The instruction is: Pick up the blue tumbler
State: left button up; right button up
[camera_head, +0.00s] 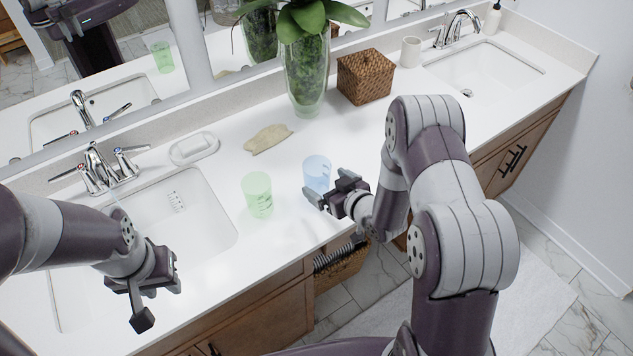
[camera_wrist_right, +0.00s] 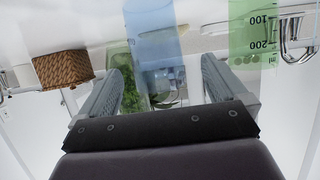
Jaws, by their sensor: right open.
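The blue tumbler (camera_head: 317,171) is translucent and stands upright on the white counter, near its front edge. My right gripper (camera_head: 326,188) is open, low over the counter, with its fingers toward the tumbler. In the right wrist view the blue tumbler (camera_wrist_right: 149,28) shows ahead of the gap between the two fingers (camera_wrist_right: 160,80), and nothing is held. Whether a finger touches the tumbler cannot be told. My left gripper (camera_head: 158,292) is over the front of the left basin, empty, its fingers apart.
A translucent green tumbler (camera_head: 257,194) with markings stands left of the blue one. It also shows in the right wrist view (camera_wrist_right: 250,45). Behind are a tan object (camera_head: 268,139), a plant in a glass vase (camera_head: 306,80) and a wicker box (camera_head: 365,78). The left basin (camera_head: 190,220) lies left.

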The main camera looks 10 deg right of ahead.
aim_at(310, 172)
jog(key=shift+w+a, duration=0.3)
jog(key=x, duration=0.1)
jog(key=p+x, duration=0.1)
jog(key=x, duration=0.1)
jog(key=d+x, duration=0.1)
jog(key=x, duration=0.1)
jog(key=shift+w+f+p, duration=0.25)
jog(key=shift+f+p, duration=0.05)
jog(key=shift+f, duration=0.1)
jog(key=shift+a, duration=0.2)
jog(key=shift+s, duration=0.1)
jog(key=shift+c, duration=1.2)
jog(key=c, duration=0.9)
